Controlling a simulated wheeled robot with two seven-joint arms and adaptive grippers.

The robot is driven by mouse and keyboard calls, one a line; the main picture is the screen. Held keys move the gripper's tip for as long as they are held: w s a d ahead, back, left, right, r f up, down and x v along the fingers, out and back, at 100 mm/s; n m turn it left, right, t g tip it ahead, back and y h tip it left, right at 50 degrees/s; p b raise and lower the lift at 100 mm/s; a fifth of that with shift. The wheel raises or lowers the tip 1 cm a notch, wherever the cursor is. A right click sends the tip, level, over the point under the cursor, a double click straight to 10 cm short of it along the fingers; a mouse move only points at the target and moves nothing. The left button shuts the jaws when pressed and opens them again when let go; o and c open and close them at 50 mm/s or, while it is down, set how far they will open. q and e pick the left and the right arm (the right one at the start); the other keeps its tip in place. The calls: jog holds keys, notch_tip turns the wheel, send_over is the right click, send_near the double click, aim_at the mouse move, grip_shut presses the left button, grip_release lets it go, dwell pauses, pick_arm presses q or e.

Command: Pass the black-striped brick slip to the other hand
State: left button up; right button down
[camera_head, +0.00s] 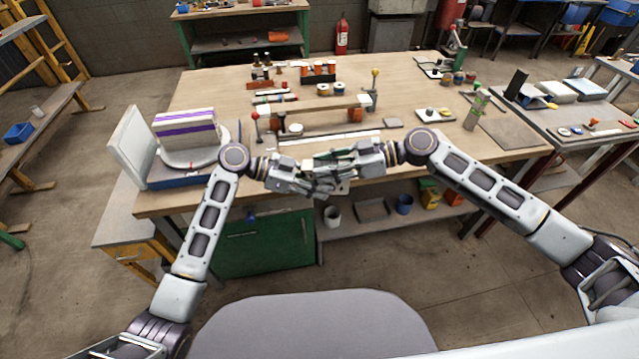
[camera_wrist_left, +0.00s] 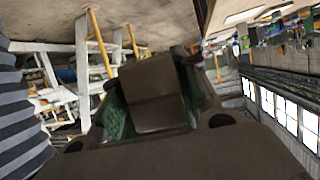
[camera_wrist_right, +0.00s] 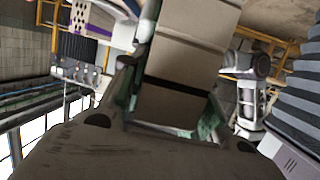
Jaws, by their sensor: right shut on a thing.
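My right gripper (camera_head: 350,165) is shut on the brick slip (camera_wrist_right: 190,55), a beige flat piece with dark lines across it in the right wrist view. The slip stands out from between the green-padded fingers of my right gripper (camera_wrist_right: 175,100). My left gripper (camera_head: 308,182) meets the right one in front of the bench. In the left wrist view a dark, shaded block (camera_wrist_left: 152,90), likely the slip's other end, lies between the green pads of my left gripper (camera_wrist_left: 155,105). I cannot tell whether those pads press on it. In the head view the fingers hide most of the slip.
The wooden bench (camera_head: 215,95) lies behind the grippers, with small tools and a long bar at its middle. A purple-striped block (camera_head: 186,128) stands on a round turntable (camera_head: 190,158) at left. A green cabinet (camera_head: 265,245) is under the bench.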

pick_arm(q)
jog(key=shift+c, duration=1.2)
grip_shut()
pick_arm(e)
jog(key=c, duration=1)
grip_release()
jog(key=shift+d, duration=0.1)
jog(key=shift+v, duration=5.95)
